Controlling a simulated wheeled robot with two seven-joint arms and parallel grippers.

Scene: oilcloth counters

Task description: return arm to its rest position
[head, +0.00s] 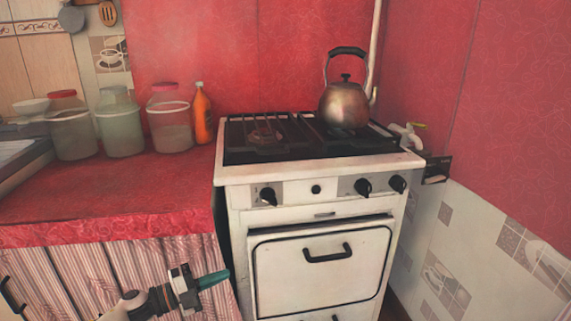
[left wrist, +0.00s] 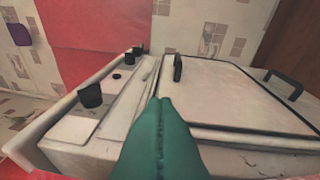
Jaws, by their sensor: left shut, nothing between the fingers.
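My left gripper (head: 213,280) comes in from the lower left in the head view. It is in front of the striped curtain, just left of the white stove (head: 318,222). Its green fingers are shut together with nothing between them, and they also show in the left wrist view (left wrist: 160,104). In that view the stove's front, with its knobs and oven door (left wrist: 235,95), lies beyond the fingertips. My right gripper is in neither view.
A kettle (head: 344,104) stands on the stove's back right burner. Several jars, one of them a green jar (head: 120,127), and an orange bottle (head: 202,115) stand on the red counter (head: 110,205). The oven handle (head: 327,254) sticks out from the stove front.

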